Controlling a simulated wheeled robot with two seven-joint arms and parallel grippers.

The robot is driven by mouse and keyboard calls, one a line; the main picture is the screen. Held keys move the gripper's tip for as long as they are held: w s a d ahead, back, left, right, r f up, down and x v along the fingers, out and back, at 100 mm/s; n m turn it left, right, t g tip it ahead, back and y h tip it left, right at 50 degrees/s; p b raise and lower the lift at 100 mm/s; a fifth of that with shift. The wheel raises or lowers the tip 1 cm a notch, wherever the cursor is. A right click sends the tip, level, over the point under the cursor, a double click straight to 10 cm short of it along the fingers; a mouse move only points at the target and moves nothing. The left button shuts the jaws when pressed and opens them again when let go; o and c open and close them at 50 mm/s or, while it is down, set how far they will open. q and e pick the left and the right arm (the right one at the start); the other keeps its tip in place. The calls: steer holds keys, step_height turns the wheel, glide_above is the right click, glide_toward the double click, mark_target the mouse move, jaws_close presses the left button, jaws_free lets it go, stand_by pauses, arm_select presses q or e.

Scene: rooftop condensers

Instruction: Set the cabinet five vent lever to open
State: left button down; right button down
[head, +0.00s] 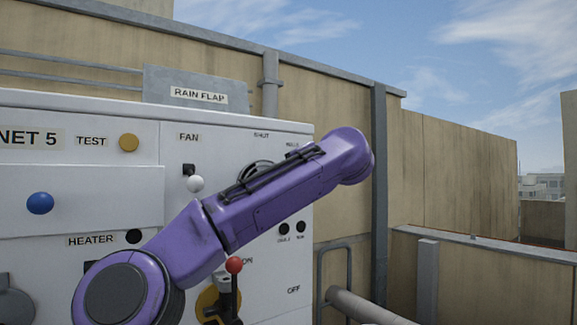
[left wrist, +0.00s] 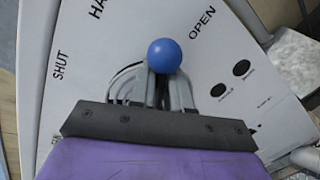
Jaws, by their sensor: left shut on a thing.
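The vent lever's blue ball (left wrist: 164,55) shows in the left wrist view, standing out from a white panel (left wrist: 75,100). My left gripper (left wrist: 164,80) is shut on the lever, with a grey finger on each side just below the ball. SHUT is printed to the left, a partly cut-off label starting HA at the top, and OPEN at upper right. The ball appears between the HA label and OPEN; its exact setting is unclear. In the head view, my purple arm hides the lever and gripper; part of the curved scale (head: 256,168) shows below SHUT.
Two black round parts (head: 292,228) sit right of my arm. A pipe (head: 365,307) runs at lower right.

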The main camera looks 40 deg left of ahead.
arm_select(q)
steer(key=shift+r+m, duration=0.2)
steer(key=shift+m, duration=0.1)
steer(key=shift+f, duration=0.1)
steer(key=c, duration=1.3)
jaws_free()
steer(key=shift+w, duration=0.1)
steer(key=shift+o, duration=1.1)
steer(key=shift+w+f, duration=0.1)
steer(key=shift+w+d+f, duration=0.1)
steer(key=shift+w+f, duration=0.1)
steer(key=shift+w, duration=0.1)
steer(key=b+v, duration=0.2)
steer(key=v, duration=0.8)
steer(key=shift+d+r+b, duration=0.2)
steer(key=shift+d+b, duration=0.1)
steer(key=shift+a, duration=0.15)
